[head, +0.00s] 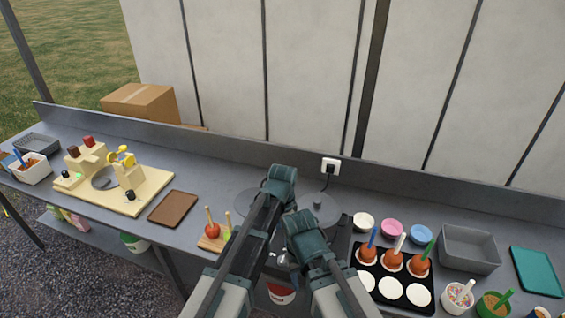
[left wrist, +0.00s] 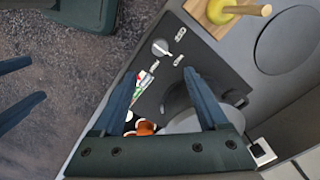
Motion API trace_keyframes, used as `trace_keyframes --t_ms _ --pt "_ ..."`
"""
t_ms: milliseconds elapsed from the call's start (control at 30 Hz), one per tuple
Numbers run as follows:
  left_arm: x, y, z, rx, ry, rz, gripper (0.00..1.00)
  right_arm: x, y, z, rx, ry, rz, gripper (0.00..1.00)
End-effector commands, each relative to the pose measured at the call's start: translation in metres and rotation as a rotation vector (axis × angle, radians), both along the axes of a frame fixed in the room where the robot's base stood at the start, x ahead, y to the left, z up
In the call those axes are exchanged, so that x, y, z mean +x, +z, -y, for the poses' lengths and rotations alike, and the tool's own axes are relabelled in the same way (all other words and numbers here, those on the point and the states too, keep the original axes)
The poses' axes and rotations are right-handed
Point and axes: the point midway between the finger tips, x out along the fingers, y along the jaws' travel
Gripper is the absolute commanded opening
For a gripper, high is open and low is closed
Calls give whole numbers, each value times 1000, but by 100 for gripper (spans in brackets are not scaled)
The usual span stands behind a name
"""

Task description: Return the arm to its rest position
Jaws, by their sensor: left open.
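In the head view both my arms stand folded at the bottom centre, over the near part of the dark hob (head: 338,246). My left gripper (left wrist: 162,73) shows in the left wrist view with its fingers apart and nothing between them. Beyond them lie the hob panel, a knob (left wrist: 160,47) and a grey pan (left wrist: 196,118). At the left edge of that view two dark blue fingers of my right gripper (left wrist: 35,80) show, spread apart and empty. In the head view the arm links largely hide both grippers.
A red apple (head: 212,230) on a stick stands on a wooden board left of my arms. A black tray (head: 375,295) with toffee apples and white discs is close on the right. Coloured bowls (head: 392,229) and a grey bin (head: 468,249) stand beyond. A brown tray (head: 173,207) lies left.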

Motion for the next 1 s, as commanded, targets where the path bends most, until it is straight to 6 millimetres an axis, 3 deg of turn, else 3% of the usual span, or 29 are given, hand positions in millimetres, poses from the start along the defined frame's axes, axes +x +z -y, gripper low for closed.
trace_keyframes --t_ms 133,400,600,900,1000 --pt "-7 0 -13 -1 60 4 76 0 0 0 0 0 0 50" --pt "-51 0 -95 -14 552 31 76 0 0 0 0 0 0 50" --pt "-78 0 -135 -26 844 48 76 0 0 0 0 0 0 50" --pt "-111 -2 -172 -41 1157 64 76 0 -2 0 0 0 0 50" --pt "-112 -17 -155 -24 1104 55 76 0 -17 0 0 1 0 50"
